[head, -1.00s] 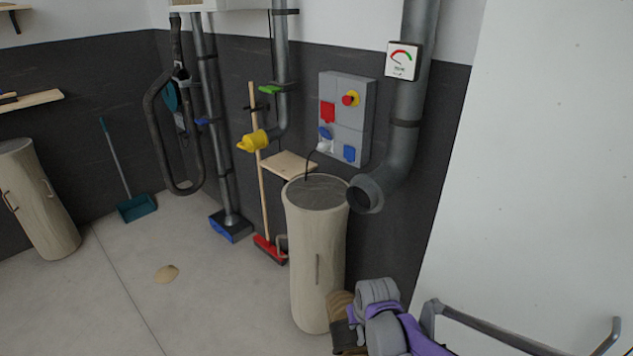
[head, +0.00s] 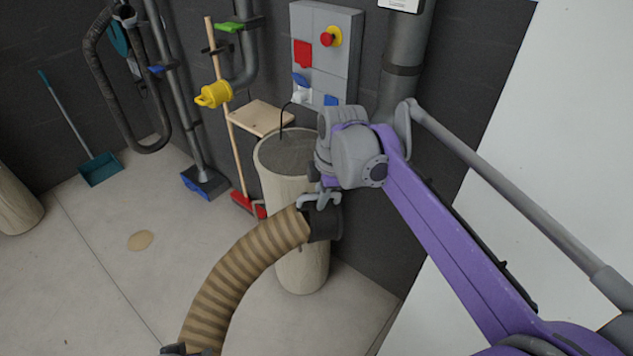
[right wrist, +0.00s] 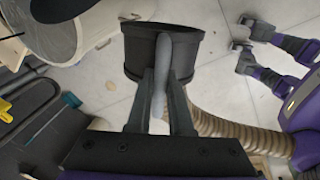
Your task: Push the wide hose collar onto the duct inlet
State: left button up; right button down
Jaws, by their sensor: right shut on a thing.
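The wide hose collar (head: 325,222) is a black cuff on the end of a ribbed tan hose (head: 235,275). My right gripper (head: 318,198) is shut on a grey handle of this collar; the collar (right wrist: 160,52) also shows beyond its fingers in the right wrist view. The collar hangs in front of the cream drum, below the grey duct (head: 402,85). The duct inlet is hidden behind my right wrist in the head view. Collar and duct look apart. My left gripper (right wrist: 243,50) shows small at the upper right of the right wrist view; its jaws are unclear.
The tall cream drum (head: 300,270) stands behind the collar. A grey switch panel (head: 325,50) is on the dark wall, with a small wooden shelf (head: 260,117) and a red broom (head: 248,206) nearby. A white wall (head: 540,150) bounds the right side. Floor on the left is mostly clear.

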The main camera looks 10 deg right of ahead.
notch_tip(320, 180, up, 8)
jog(key=s+a+n, duration=0.1)
jog(key=s+n, duration=0.2)
jog(key=n, duration=0.5)
pick_arm(q)
jog(key=shift+w+r, duration=0.15)
jog(key=shift+r, duration=0.05)
pick_arm(e)
jog(key=w+d, duration=0.5)
jog(key=d, duration=0.1)
jog(key=shift+w+y, duration=0.25)
jog(key=shift+y, duration=0.15)
pick_arm(q)
jog(key=shift+r+p, duration=0.2)
jog(key=shift+p, duration=0.2)
pick_arm(e)
jog(key=shift+w+a+r, duration=0.1)
jog(key=shift+w, duration=0.1)
pick_arm(q)
jog(key=shift+w+r+p, duration=0.25)
jog(key=shift+r+p, duration=0.1)
jog(key=shift+r, duration=0.15)
pick_arm(e)
jog(key=shift+w+a+r, duration=0.2)
jog(key=shift+w+a, duration=0.2)
jog(key=shift+w, duration=0.1)
pick_arm(q)
jog(key=shift+w+r, duration=0.1)
jog(key=shift+r, duration=0.15)
